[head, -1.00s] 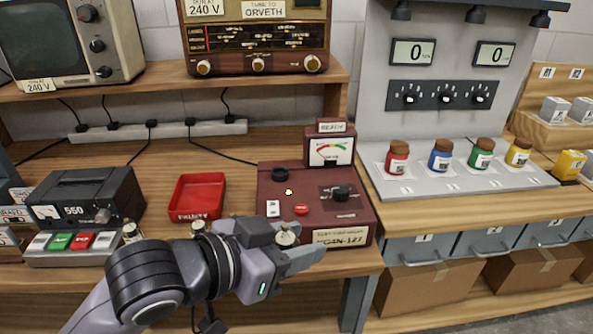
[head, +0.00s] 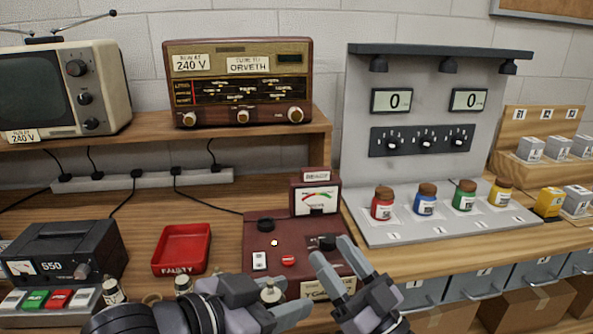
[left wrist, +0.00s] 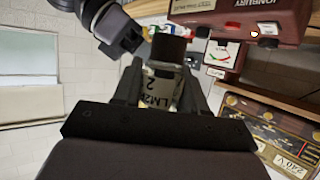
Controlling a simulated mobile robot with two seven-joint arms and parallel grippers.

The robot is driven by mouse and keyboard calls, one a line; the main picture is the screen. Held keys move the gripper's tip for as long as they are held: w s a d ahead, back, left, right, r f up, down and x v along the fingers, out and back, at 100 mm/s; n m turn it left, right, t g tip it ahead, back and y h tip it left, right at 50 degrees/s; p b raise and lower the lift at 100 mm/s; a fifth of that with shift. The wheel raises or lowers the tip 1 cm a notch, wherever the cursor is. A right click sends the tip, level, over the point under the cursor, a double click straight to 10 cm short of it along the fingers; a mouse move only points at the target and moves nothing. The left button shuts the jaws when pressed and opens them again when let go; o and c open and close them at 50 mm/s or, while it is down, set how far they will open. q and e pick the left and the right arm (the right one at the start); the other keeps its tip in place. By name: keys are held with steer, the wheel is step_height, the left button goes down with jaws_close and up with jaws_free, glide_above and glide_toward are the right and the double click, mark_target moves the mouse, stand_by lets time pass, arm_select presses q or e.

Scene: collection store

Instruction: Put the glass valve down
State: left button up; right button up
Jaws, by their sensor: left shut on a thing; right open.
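My left gripper (head: 283,303) is shut on the glass valve (head: 271,292), in front of the maroon tester's front left corner. In the left wrist view the valve (left wrist: 163,84) is clear with a dark end and printed lettering, between the fingers. My right gripper (head: 333,252) is open and empty, in front of the tester's right side, close to the left one. The maroon tester (head: 262,232) has a meter, knobs and a red button. A red tray (head: 181,269) marked FAULTY lies left of it, empty. Two similar valves (head: 113,290) (head: 183,285) stand at the front left.
A radio (head: 238,85) and television (head: 62,90) stand on the shelf. Colour-labelled jars (head: 425,203) stand on a grey stand at right. Bare bench lies behind the tray.

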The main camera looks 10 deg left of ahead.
steer(key=s+a+r+n+g+y, duration=0.3)
steer(key=a+r+n+g+y, duration=0.45)
steer(key=r+n+g, duration=0.4)
step_height(320, 180, up, 4)
steer(key=n+g+h, duration=0.8)
steer(key=g+h, duration=0.2)
steer(key=h, duration=0.9)
glide_above(271, 283)
steer(key=w+a, duration=0.1)
steer(key=a, duration=0.1)
steer(key=w+d+r+m+t+h, duration=0.2)
steer(key=d+r+t+h, duration=0.1)
steer(key=d, duration=0.2)
steer(key=shift+m+h, duration=0.25)
steer(key=x, duration=1.2)
steer(key=shift+s+a, duration=0.1)
steer(key=shift+a, duration=0.1)
